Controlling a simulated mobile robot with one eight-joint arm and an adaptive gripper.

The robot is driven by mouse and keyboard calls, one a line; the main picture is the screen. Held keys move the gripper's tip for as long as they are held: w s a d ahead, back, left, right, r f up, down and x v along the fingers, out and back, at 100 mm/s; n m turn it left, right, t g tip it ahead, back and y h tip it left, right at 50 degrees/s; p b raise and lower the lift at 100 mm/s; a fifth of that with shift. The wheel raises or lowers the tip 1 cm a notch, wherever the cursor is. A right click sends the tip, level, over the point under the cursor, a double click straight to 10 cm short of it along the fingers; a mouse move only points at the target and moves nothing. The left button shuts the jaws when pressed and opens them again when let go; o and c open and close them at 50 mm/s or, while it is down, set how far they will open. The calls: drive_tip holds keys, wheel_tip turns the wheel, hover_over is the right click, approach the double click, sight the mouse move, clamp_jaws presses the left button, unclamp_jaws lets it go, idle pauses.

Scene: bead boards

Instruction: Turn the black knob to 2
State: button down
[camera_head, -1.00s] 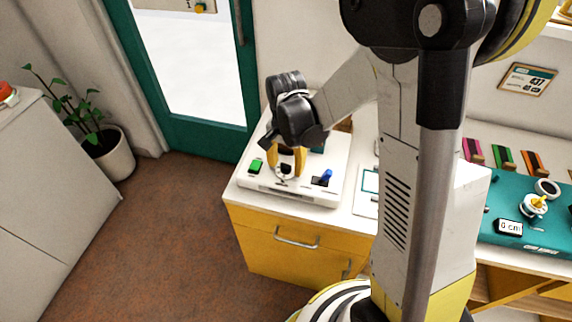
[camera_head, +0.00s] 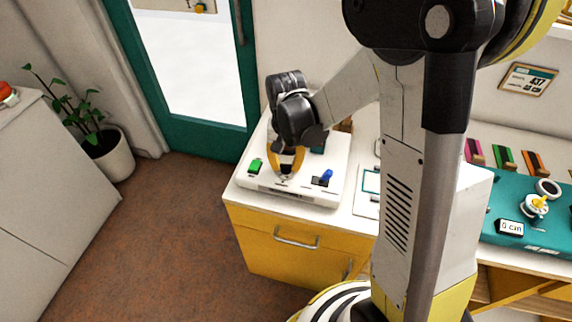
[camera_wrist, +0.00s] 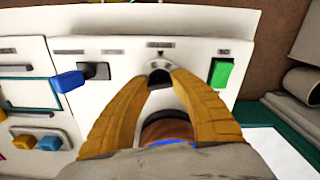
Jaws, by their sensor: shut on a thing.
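My gripper (camera_head: 285,173) is over the white panel (camera_head: 322,192) on the yellow cabinet. In the wrist view its two yellow fingers (camera_wrist: 159,78) are shut on the black knob (camera_wrist: 160,76), one on each side. The knob sits in a round dial on the panel. The fingers cover part of the dial, and its marks are too small to read, so I cannot tell the setting.
A green switch (camera_wrist: 221,73) and a blue lever (camera_wrist: 68,82) flank the knob on the same panel; they also show in the head view. A teal board (camera_head: 510,240) with a gauge stands further right. A door is behind the cabinet.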

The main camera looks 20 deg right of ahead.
drive_tip(key=n, duration=0.5)
drive_tip(key=shift+n, duration=0.3)
idle(0.4)
drive_tip(key=c, duration=1.1)
unclamp_jaws()
drive_tip(key=shift+o, duration=0.2)
wheel_tip(320, 180, up, 12)
